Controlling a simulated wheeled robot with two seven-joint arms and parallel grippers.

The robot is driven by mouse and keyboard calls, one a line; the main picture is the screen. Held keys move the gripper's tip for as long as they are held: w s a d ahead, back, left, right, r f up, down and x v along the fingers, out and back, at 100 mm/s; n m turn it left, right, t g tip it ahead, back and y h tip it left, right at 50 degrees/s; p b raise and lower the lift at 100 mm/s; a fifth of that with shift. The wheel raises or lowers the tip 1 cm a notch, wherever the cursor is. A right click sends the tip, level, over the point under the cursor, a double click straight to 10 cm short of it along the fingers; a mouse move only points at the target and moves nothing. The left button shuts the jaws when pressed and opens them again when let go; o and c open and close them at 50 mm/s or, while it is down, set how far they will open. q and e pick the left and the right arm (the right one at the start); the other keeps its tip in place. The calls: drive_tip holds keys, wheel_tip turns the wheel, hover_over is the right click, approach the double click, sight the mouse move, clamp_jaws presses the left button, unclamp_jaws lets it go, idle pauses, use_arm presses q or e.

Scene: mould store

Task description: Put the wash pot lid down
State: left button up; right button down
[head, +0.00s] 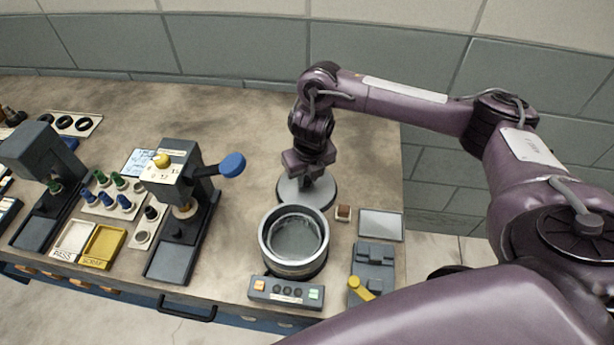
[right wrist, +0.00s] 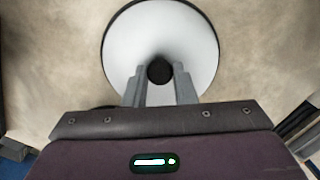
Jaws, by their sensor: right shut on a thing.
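The wash pot lid (head: 318,196) is a round grey disc with a dark rim, behind the wash pot in the head view. In the right wrist view the lid (right wrist: 190,35) shows as a pale disc with a dark round knob (right wrist: 159,72) at its centre. My right gripper (head: 308,172) is above the lid, its fingers (right wrist: 159,85) shut on the knob. I cannot tell whether the lid touches the bench. The wash pot (head: 267,240) is an open round metal pot with a pale inside. My left gripper is not in view.
A button panel (head: 286,292) stands before the pot. A dark unit with a yellow lever (head: 361,289), a grey plate (head: 381,225) and a small brown block (head: 343,213) lie to the right. A press with a blue knob (head: 232,164) stands left. The bench behind is clear.

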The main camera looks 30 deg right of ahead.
sight(309, 191)
drive_tip(key=shift+r, duration=0.1)
drive_tip(key=c, duration=1.2)
unclamp_jaws()
drive_tip(key=shift+f, duration=0.2)
drive_tip(key=shift+r, duration=0.7)
drive_tip(key=shift+s+a+r+p, duration=0.2)
drive_tip(key=shift+r+p, duration=0.45)
drive_tip(key=shift+r, duration=1.15)
drive_tip(key=shift+s+d+r+p, duration=0.25)
drive_tip(key=shift+r+p, duration=0.35)
drive_tip(key=shift+r, duration=1.25)
drive_tip(key=shift+s+a+r+p, duration=0.25)
drive_tip(key=shift+r+p, duration=0.4)
drive_tip(key=shift+r, duration=1.15)
drive_tip(key=shift+d, duration=0.1)
